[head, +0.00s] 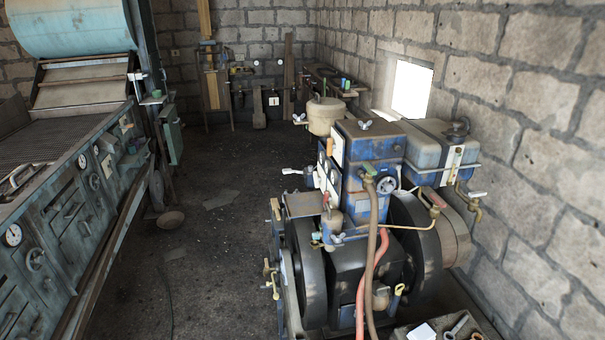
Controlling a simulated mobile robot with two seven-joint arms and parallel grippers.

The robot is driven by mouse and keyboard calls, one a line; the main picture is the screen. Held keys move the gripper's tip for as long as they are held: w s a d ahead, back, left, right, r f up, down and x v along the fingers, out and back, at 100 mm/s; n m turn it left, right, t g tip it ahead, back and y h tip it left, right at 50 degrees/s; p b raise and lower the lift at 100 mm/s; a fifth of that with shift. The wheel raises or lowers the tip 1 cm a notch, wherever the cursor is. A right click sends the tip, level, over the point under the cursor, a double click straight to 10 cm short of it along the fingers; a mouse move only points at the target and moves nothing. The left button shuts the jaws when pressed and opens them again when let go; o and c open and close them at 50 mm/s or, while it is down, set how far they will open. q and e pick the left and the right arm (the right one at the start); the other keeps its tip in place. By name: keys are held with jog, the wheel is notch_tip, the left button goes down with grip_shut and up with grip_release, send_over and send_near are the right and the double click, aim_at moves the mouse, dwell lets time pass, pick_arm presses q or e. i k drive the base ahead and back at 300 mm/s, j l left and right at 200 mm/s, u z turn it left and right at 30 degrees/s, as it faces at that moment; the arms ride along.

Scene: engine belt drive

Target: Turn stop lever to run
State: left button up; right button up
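A blue engine (362,200) with dark flywheels (308,270) stands right of centre in the head view, beside the block wall. Several small levers and handles show on it: a pale lever (297,171) sticking out to the left, brass handles (270,277) low on the left side, and a yellow-edged handle (399,290) low on the right. I cannot tell which is the stop lever, or read any run or stop marking. Neither of my grippers is in view.
A long grey-green machine (60,220) with dials fills the left side. A tool tray (485,325) is at bottom right. Hoses (371,255) hang before the engine.

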aim_at(326, 199)
jog(key=i+j+u, duration=0.25)
jog(key=i, duration=0.75)
jog(key=i+u, duration=0.25)
jog(key=i, duration=0.8)
jog(key=i+z, duration=0.45)
jog(key=i+j+z, duration=0.2)
jog(key=z, duration=0.25)
jog(key=i+j+z, duration=0.25)
jog(key=z, duration=0.2)
jog(key=i+j+z, duration=0.25)
jog(key=j+z, duration=0.2)
jog(key=i+j+z, duration=0.15)
jog(key=j+z, duration=0.3)
jog(key=i+j+z, duration=0.1)
jog(key=j+z, duration=0.85)
jog(key=l, duration=0.1)
